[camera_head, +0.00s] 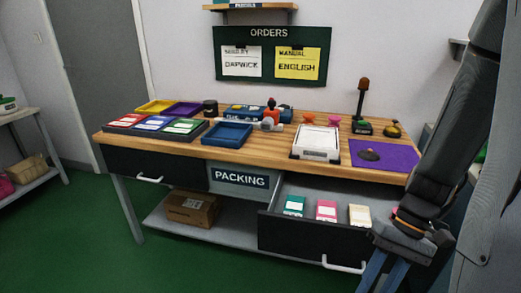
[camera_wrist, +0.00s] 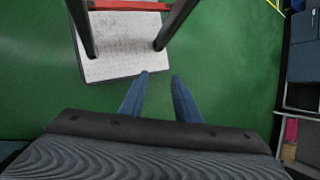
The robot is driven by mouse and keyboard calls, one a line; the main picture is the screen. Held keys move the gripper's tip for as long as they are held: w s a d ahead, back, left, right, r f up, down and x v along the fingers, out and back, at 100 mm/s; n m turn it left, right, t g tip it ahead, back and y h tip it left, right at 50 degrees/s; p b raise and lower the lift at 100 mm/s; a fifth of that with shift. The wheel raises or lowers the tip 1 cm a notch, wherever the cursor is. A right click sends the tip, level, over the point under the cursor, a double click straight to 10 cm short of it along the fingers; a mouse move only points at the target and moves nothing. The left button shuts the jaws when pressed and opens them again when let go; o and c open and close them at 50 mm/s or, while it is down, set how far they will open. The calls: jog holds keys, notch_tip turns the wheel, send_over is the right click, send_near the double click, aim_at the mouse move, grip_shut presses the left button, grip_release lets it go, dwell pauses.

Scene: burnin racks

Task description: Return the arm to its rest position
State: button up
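My arm comes down along the right side of the head view, in front of the right end of the packing bench (camera_head: 265,150). My gripper (camera_head: 378,285) points downward near the open drawer's right end, its blue fingers cut off by the lower picture edge. In the wrist view my gripper (camera_wrist: 158,80) shows two blue fingers apart, with nothing between them and green floor beyond. The open drawer (camera_head: 290,238) holds a green, a pink and a cream packet.
A purple mat (camera_head: 385,154), a white device (camera_head: 316,143), a blue tray (camera_head: 227,133) and coloured boxes stand on the bench. A cardboard box (camera_head: 190,208) sits on the lower shelf. The wrist view shows a pale platform (camera_wrist: 122,50) with dark posts. Green floor lies open at front left.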

jog(key=w+a+r+n+t+h+p, duration=0.2)
jog(key=w+a+r+h, duration=0.3)
jog(key=a+r, duration=0.3)
notch_tip(320, 180, up, 3)
jog(key=shift+w+a+f+n+t, duration=0.15)
jog(key=shift+w+a+n+t, duration=0.35)
jog(key=shift+t, duration=0.4)
jog(key=shift+w+d, duration=0.1)
jog(key=shift+d, duration=0.05)
